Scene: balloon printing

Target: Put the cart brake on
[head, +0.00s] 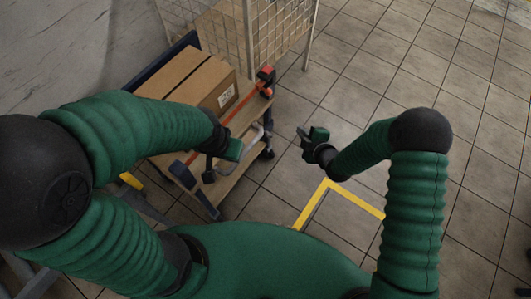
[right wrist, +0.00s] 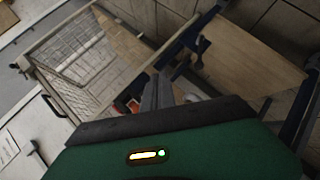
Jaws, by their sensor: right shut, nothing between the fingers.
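The cart is a low trolley with a wooden deck (head: 225,186) and dark blue ends, at the left of centre in the head view. A grey bent metal bar (head: 256,137) stands at its right side; I cannot tell whether it is the brake. My left gripper (head: 236,150) is over the cart beside this bar; its jaw state is unclear. My right gripper (head: 305,133) is shut and empty, above the floor to the right of the cart, apart from it. In the right wrist view, its fingers (right wrist: 158,92) point towards blue framing and a wooden board (right wrist: 240,55).
A cardboard box (head: 183,78) and an orange strap (head: 238,106) are on the cart. A red and black part (head: 266,82) is at its far right corner. A wire cage (head: 275,28) stands behind. Tiled floor to the right is clear, with yellow tape (head: 312,203).

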